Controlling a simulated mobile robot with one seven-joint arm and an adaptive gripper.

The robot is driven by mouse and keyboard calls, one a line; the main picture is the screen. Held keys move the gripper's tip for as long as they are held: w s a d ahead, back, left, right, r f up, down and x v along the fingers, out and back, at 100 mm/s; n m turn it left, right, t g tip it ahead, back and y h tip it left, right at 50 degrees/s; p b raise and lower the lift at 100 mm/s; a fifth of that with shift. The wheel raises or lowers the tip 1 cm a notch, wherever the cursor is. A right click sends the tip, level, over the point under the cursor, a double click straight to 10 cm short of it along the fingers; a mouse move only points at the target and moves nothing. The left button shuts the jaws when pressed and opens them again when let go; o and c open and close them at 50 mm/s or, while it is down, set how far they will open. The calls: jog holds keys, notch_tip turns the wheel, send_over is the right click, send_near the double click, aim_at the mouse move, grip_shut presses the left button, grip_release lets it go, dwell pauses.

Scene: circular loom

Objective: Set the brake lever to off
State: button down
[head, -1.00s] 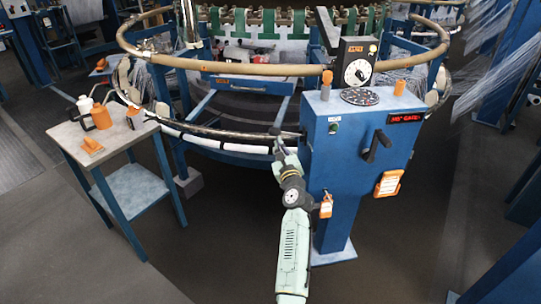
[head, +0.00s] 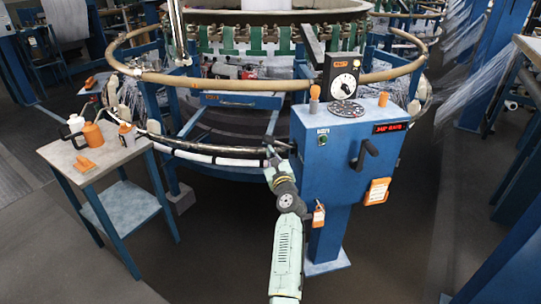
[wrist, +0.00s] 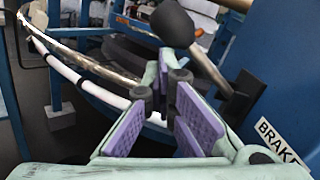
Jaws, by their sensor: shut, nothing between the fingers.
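The brake lever shows in the wrist view as a round black knob (wrist: 172,22) on a pale metal rod that runs down to a dark mount beside a white BRAKE label (wrist: 278,141). My gripper (wrist: 170,76) is shut and empty, its fingertips just below the knob in the picture. I cannot tell whether they touch the knob or rod. In the head view my gripper (head: 270,154) is at the left side of the blue control cabinet (head: 340,185), by the loom's lower ring. The lever cannot be made out there.
A black handle (head: 370,155) and a red display (head: 390,127) are on the cabinet front, with an orange tag (head: 318,216) at its left. A side table (head: 105,160) with bottles stands to the left. The loom ring (head: 215,158) runs behind my gripper.

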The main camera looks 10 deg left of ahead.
jog(key=v, duration=1.2)
jog(key=shift+f, duration=0.1)
